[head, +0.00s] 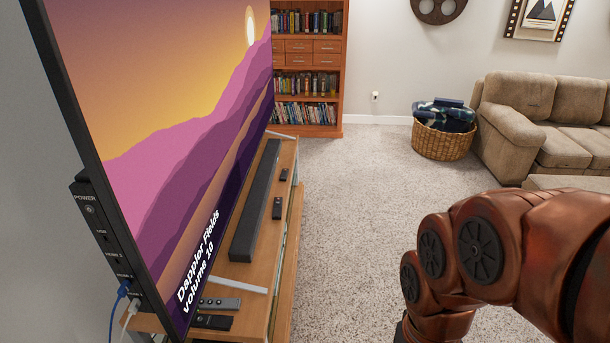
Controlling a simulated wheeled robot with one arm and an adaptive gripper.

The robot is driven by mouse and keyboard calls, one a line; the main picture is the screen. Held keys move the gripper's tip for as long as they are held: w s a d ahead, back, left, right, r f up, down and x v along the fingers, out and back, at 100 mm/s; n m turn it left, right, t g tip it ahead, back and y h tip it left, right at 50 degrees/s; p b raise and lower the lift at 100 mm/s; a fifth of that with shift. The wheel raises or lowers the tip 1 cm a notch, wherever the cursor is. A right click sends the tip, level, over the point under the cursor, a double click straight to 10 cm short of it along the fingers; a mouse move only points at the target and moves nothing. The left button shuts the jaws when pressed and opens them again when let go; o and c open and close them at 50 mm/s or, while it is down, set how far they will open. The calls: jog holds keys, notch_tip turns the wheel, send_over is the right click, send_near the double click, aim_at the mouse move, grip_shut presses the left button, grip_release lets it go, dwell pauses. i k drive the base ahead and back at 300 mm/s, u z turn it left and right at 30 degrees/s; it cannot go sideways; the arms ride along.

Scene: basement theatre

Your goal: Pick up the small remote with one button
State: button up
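Several remotes lie on the wooden TV stand (283,240). A small dark remote (277,208) lies to the right of the soundbar, and another small dark one (284,174) lies farther back. A grey remote (218,303) and a black remote (212,321) lie at the near end, under the TV's lower edge. The buttons are too small to tell which remote has just one. My copper-coloured arm enters from the right and bends down past the bottom edge. My gripper is out of view.
A large TV (170,130) stands over the stand, with cables (122,290) at its near edge. A black soundbar (256,205) lies along the stand. A bookshelf (308,65), a basket (443,138) and a sofa (555,135) are at the back. The carpet (350,215) is clear.

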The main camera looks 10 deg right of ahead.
aim_at(283, 177)
jog(key=z, duration=0.4)
jog(key=i, duration=3.65)
jog(key=u, duration=3.1)
